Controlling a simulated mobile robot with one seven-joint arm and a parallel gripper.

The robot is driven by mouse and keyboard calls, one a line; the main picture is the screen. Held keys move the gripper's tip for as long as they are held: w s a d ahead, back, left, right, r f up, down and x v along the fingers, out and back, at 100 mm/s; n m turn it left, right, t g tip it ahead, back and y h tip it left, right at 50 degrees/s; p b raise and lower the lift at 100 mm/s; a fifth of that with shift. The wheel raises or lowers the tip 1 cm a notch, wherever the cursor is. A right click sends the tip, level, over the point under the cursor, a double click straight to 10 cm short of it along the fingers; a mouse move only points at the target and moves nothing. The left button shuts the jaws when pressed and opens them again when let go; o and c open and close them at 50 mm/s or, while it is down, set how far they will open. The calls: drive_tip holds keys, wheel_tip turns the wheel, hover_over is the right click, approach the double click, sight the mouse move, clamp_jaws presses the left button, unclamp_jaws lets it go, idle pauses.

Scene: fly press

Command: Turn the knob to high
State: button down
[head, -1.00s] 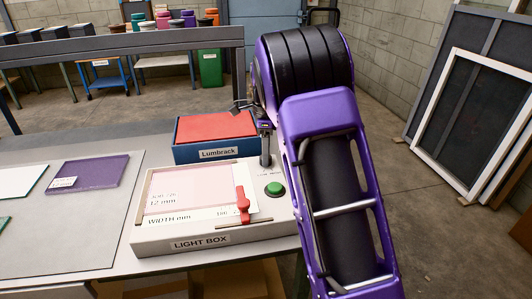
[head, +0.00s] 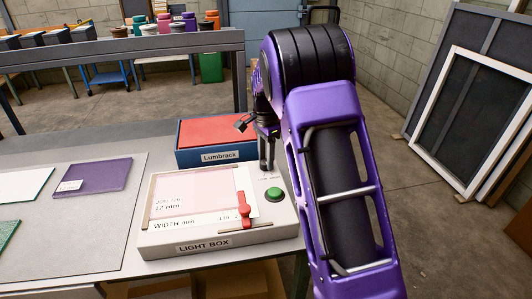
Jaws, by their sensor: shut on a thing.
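The light box (head: 160,240) stands on the table, pale, with a pink lit panel (head: 190,195), a red slider (head: 243,208) and a round green button (head: 274,194). My gripper (head: 267,167) points down at the box's back right corner, behind the green button, beside a small printed label (head: 271,176). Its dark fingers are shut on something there. The knob itself is hidden by the fingers, so its setting cannot be read.
A blue box labelled Lumbrack (head: 220,157) with a red top stands close behind the light box. A purple sheet (head: 95,188) and other sheets lie on a board at left. Framed screens (head: 475,115) lean on the right wall.

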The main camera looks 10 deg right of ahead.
drive_tip(key=n+p, duration=0.1)
drive_tip(key=n, duration=0.3)
drive_tip(key=shift+n, duration=0.4)
drive_tip(key=shift+p, duration=0.3)
drive_tip(key=shift+c, duration=2.2)
unclamp_jaws()
wheel_tip(320, 180, up, 18)
drive_tip(key=p, duration=0.2)
drive_tip(key=shift+f, duration=0.25)
